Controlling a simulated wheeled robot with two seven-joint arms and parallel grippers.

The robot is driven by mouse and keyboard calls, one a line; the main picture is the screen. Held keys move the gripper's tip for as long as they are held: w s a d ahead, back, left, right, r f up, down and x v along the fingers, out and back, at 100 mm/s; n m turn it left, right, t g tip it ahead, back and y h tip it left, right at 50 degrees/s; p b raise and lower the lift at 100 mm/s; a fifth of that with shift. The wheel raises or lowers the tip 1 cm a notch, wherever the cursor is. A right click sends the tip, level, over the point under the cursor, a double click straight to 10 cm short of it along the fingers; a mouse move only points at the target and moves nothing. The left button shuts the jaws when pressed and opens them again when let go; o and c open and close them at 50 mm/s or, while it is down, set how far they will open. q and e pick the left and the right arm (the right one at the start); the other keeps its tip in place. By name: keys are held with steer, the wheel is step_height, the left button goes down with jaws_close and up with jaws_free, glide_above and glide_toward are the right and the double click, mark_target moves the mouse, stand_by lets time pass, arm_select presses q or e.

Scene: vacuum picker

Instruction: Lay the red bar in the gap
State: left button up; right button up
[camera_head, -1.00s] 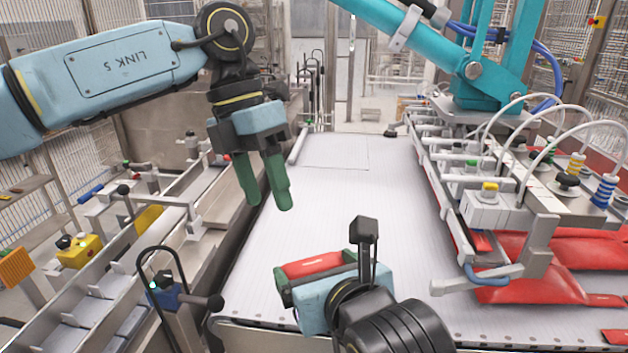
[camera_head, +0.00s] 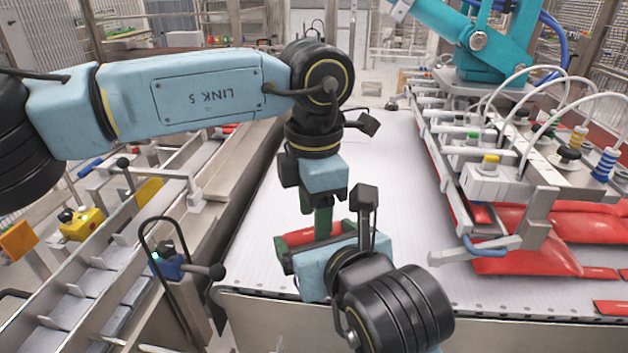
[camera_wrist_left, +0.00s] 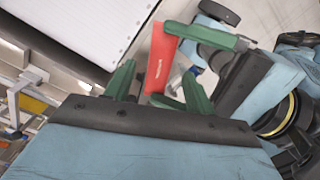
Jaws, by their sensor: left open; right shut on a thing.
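The red bar (camera_head: 296,239) is held by my right gripper (camera_head: 290,258), above the near part of the white belt; the gripper's body hides part of it. In the left wrist view the red bar (camera_wrist_left: 158,58) stands out from the right gripper's green fingers (camera_wrist_left: 212,38). My left gripper (camera_head: 320,226) is open, over the bar in the head view. In the wrist view its green fingertips (camera_wrist_left: 158,70) lie on either side of the bar's free end, with space showing beside it. I cannot tell which place is the gap.
A vacuum picker head (camera_head: 510,180) with hoses stands over several red packs (camera_head: 535,255) at the right. A flighted channel (camera_head: 120,265) runs along the left, with a black-handled lever (camera_head: 190,268) near the belt's front corner. The middle of the belt (camera_head: 390,200) is clear.

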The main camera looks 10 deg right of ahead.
arm_select(q)
steer(key=shift+f, duration=1.15)
steer(key=c, duration=1)
steer(key=shift+c, duration=0.3)
arm_select(e)
steer(key=o, duration=0.8)
